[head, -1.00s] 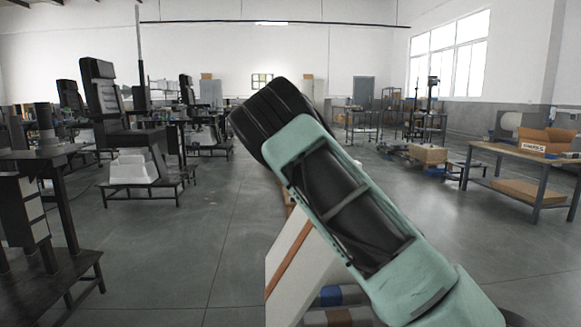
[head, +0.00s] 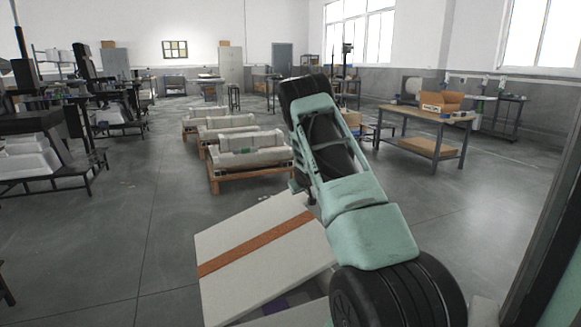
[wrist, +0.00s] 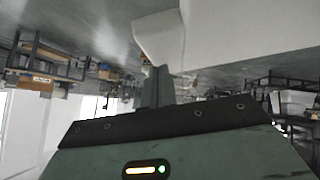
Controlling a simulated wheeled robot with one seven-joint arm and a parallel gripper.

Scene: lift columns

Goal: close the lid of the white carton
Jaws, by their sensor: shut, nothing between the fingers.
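The white carton's lid (head: 262,252), a pale panel with a brown stripe across it, is at the bottom centre of the head view. It slants over the carton, and a gap shows under its near edge. Dark and purplish contents (head: 272,306) are partly seen in the gap. Much of the carton is hidden by my arm and the frame edge. In the wrist view my gripper (wrist: 158,82) is shut and empty. Its tips are close to a white panel (wrist: 162,38), likely the lid; I cannot tell whether they touch. In the head view my arm mostly hides the gripper.
Wooden pallets with pale loads (head: 250,158) stand beyond the carton. A workbench (head: 425,117) with an open cardboard box (head: 441,101) is to the right. A dark upright (head: 545,235) stands close at the right edge.

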